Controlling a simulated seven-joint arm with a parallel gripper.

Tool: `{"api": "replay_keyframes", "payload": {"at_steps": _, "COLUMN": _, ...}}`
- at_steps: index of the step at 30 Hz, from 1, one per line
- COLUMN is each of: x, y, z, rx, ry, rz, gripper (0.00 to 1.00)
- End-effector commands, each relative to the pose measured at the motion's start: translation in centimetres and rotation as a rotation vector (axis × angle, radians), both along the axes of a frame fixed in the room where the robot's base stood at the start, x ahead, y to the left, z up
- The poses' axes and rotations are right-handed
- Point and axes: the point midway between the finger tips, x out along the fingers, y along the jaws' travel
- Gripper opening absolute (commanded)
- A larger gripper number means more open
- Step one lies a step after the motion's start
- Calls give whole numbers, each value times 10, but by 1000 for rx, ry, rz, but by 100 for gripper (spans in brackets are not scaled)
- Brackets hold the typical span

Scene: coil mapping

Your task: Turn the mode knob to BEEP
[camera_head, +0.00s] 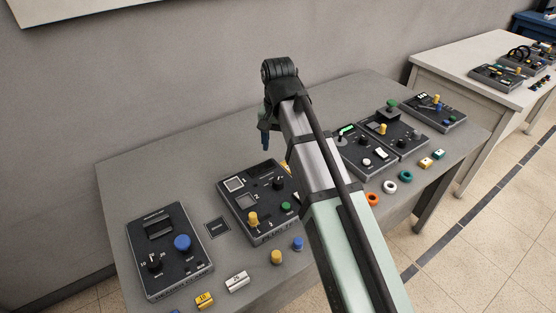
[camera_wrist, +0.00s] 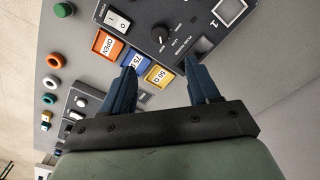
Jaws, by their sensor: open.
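A black rotary knob (camera_wrist: 161,33) with a pale pointer mark stands on a dark panel in the wrist view. Small printed labels surround it, too small to read surely, so I cannot tell which says BEEP or where the pointer is set. In the head view, a black knob (camera_head: 278,183) on the second panel from the left appears to be the same one. My gripper (camera_wrist: 160,68) is open and empty. Its two blue fingers point toward the panel, with the knob showing beyond the gap between the tips, apart from them. In the head view my gripper (camera_head: 265,138) hangs above the table's rear part.
Orange, blue and yellow labelled tiles (camera_wrist: 108,46) and a white rocker switch (camera_wrist: 117,22) sit near the knob. A yellow knob (camera_head: 252,218) and green button (camera_head: 287,207) share that panel. Another panel (camera_head: 140,226) stands at left. My arm hides the table's middle.

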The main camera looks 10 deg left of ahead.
Motion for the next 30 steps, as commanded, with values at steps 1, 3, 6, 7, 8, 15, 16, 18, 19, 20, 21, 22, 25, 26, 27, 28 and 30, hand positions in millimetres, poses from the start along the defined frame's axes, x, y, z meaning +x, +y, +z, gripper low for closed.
{"api": "replay_keyframes", "payload": {"at_steps": 1, "x": 1, "y": 0, "z": 0, "rx": 0, "ry": 0, "rz": -14, "gripper": 60}}
{"api": "replay_keyframes", "payload": {"at_steps": 3, "x": 1, "y": 0, "z": -2, "rx": 0, "ry": 1, "rz": -22, "gripper": 60}}
{"api": "replay_keyframes", "payload": {"at_steps": 6, "x": 0, "y": 0, "z": -8, "rx": -1, "ry": 2, "rz": -21, "gripper": 60}}
{"api": "replay_keyframes", "payload": {"at_steps": 7, "x": 0, "y": 0, "z": -11, "rx": -1, "ry": 2, "rz": -21, "gripper": 60}}
{"api": "replay_keyframes", "payload": {"at_steps": 8, "x": 0, "y": -1, "z": -14, "rx": -1, "ry": 2, "rz": -21, "gripper": 60}}
{"api": "replay_keyframes", "payload": {"at_steps": 15, "x": -1, "y": -1, "z": -49, "rx": -1, "ry": 2, "rz": -20, "gripper": 60}}
{"api": "replay_keyframes", "payload": {"at_steps": 16, "x": -1, "y": -1, "z": -53, "rx": -1, "ry": 3, "rz": -20, "gripper": 60}}
{"api": "replay_keyframes", "payload": {"at_steps": 18, "x": -1, "y": -1, "z": -63, "rx": -1, "ry": 2, "rz": -20, "gripper": 60}}
{"api": "replay_keyframes", "payload": {"at_steps": 19, "x": 0, "y": 0, "z": -68, "rx": -1, "ry": 2, "rz": -20, "gripper": 60}}
{"api": "replay_keyframes", "payload": {"at_steps": 20, "x": -1, "y": -1, "z": -72, "rx": -1, "ry": 3, "rz": -20, "gripper": 60}}
{"api": "replay_keyframes", "payload": {"at_steps": 21, "x": -1, "y": -1, "z": -78, "rx": -1, "ry": 2, "rz": -20, "gripper": 60}}
{"api": "replay_keyframes", "payload": {"at_steps": 22, "x": -1, "y": 0, "z": -82, "rx": -1, "ry": 2, "rz": -20, "gripper": 60}}
{"api": "replay_keyframes", "payload": {"at_steps": 25, "x": 0, "y": 0, "z": -96, "rx": -1, "ry": 2, "rz": -19, "gripper": 60}}
{"api": "replay_keyframes", "payload": {"at_steps": 26, "x": 0, "y": 0, "z": -100, "rx": -1, "ry": 2, "rz": -19, "gripper": 60}}
{"api": "replay_keyframes", "payload": {"at_steps": 27, "x": 0, "y": 0, "z": -105, "rx": -1, "ry": 2, "rz": -19, "gripper": 60}}
{"api": "replay_keyframes", "payload": {"at_steps": 28, "x": 0, "y": 0, "z": -109, "rx": -1, "ry": 2, "rz": -19, "gripper": 60}}
{"api": "replay_keyframes", "payload": {"at_steps": 30, "x": 0, "y": 0, "z": -117, "rx": -1, "ry": 2, "rz": -19, "gripper": 60}}
